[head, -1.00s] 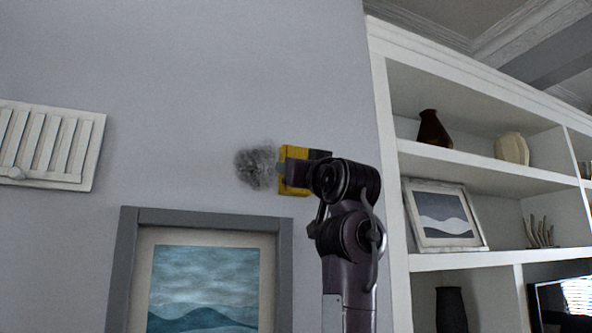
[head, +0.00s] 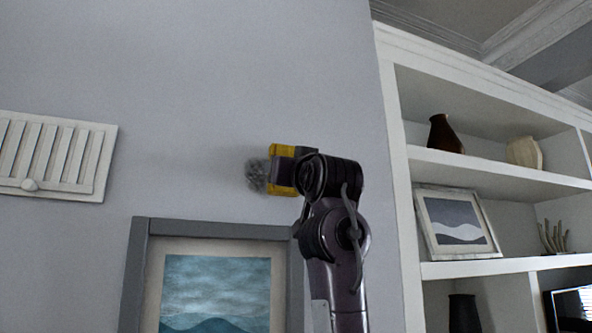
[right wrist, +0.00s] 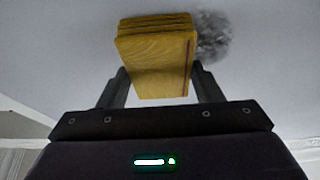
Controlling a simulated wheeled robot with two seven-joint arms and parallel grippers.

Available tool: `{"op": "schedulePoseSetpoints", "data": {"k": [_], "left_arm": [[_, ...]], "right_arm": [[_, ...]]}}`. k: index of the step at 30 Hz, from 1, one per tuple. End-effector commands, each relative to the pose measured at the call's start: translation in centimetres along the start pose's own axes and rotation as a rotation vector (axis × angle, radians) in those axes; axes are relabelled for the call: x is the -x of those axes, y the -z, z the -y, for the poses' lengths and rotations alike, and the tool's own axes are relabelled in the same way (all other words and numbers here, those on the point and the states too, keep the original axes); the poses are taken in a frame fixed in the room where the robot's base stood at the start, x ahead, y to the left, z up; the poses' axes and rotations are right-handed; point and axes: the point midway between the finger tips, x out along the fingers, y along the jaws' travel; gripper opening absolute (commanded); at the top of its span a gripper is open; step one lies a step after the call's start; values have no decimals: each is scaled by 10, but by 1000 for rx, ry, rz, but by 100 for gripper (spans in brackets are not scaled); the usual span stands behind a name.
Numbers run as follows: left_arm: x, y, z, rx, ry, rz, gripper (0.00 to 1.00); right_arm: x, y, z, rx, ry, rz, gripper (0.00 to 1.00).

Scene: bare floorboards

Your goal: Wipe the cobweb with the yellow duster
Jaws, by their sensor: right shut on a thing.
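The cobweb (head: 256,175) is a dark grey fuzzy patch on the grey wall, just left of the yellow duster (head: 281,166). The duster covers or borders its right side; how much lies behind it is hidden. In the right wrist view the cobweb (right wrist: 215,36) shows beyond the duster's right edge, and the duster (right wrist: 155,62) sits between two dark fingers. My right gripper (head: 291,172) is shut on the duster and holds it up at the wall; whether it presses on the wall I cannot tell. My left gripper is in neither view.
A framed seascape (head: 215,290) hangs below the cobweb. A white slatted vent (head: 55,155) is on the wall at left. White shelves (head: 480,170) with vases and a picture stand at right. The wall above the duster is clear.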

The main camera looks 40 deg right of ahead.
Motion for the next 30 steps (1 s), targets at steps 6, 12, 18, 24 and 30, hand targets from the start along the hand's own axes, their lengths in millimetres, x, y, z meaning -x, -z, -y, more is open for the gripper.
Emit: {"op": "schedulePoseSetpoints", "data": {"k": [6,12,18,24,30], "left_arm": [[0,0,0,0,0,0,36],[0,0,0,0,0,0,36],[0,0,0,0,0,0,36],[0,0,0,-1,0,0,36],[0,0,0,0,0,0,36]], "right_arm": [[-1,-1,21,2,1,2,41],[-1,-1,34,2,1,2,41],[-1,-1,40,1,1,1,41],[-1,-1,58,1,1,1,41],[-1,-2,73,1,1,2,41]]}}
